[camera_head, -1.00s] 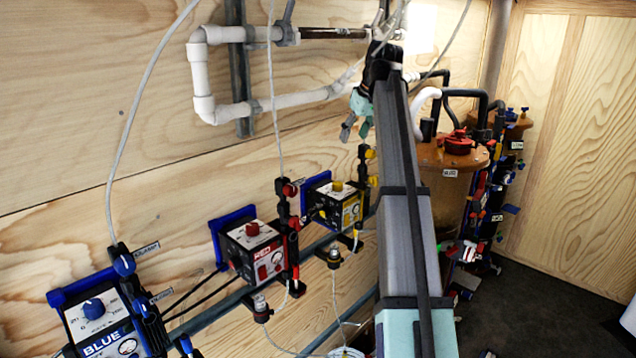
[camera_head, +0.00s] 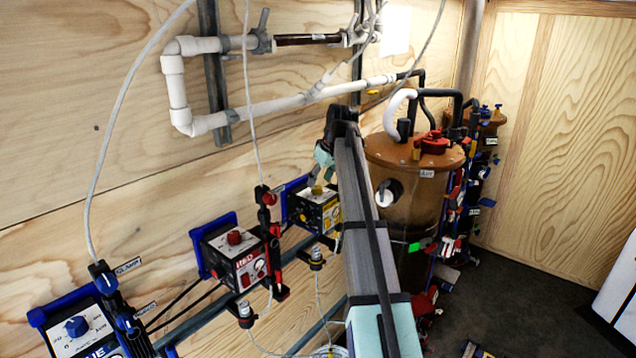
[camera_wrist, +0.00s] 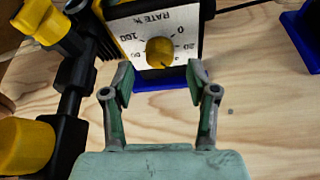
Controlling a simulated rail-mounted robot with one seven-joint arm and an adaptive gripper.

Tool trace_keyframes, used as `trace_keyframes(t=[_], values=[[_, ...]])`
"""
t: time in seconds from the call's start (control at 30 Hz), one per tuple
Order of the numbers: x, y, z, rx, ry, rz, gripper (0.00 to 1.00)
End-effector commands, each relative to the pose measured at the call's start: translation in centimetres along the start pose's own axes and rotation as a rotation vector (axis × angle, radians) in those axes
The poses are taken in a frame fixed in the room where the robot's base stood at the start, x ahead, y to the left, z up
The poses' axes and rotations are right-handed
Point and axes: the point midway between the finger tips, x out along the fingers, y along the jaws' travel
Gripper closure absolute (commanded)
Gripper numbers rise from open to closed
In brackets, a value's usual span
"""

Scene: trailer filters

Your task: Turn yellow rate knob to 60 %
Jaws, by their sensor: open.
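The yellow rate knob (camera_wrist: 160,51) sits on a white dial plate (camera_wrist: 141,27) marked RATE %, which appears upside down in the wrist view. The 0 and 20 marks are on the right and 80 and 100 on the left; the marks between are hard to read. The knob's exact setting is not clear. My gripper (camera_wrist: 159,78) is open, its fingertips on either side of and slightly short of the knob, apart from it. In the head view my gripper (camera_head: 322,160) is just above the yellow knob (camera_head: 316,190) on the yellow-and-black pump box (camera_head: 325,212).
Yellow valve handles (camera_wrist: 25,146) on black fittings stand close on the left in the wrist view. The red pump (camera_head: 238,255) and blue pump (camera_head: 85,335) are to the left along the wall. An orange-brown tank (camera_head: 410,200) stands to the right of my arm.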

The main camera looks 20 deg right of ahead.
Motion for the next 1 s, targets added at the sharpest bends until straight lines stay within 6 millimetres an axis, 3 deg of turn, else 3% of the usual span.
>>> trace_keyframes(t=[0.23,0.6,0.63,0.77,0.8,1.0], values=[[2.5,0.0,0.0,0.0,0.0,0.0,0.42],[3.0,0.0,0.0,0.0,0.0,0.001,0.42],[3.0,0.0,0.0,0.0,0.0,0.0,0.49],[3.0,0.0,0.0,0.0,0.0,0.0,0.95],[3.0,0.0,0.0,0.0,0.0,0.0,1.0],[3.0,0.0,0.0,0.003,0.0,0.001,1.0]])
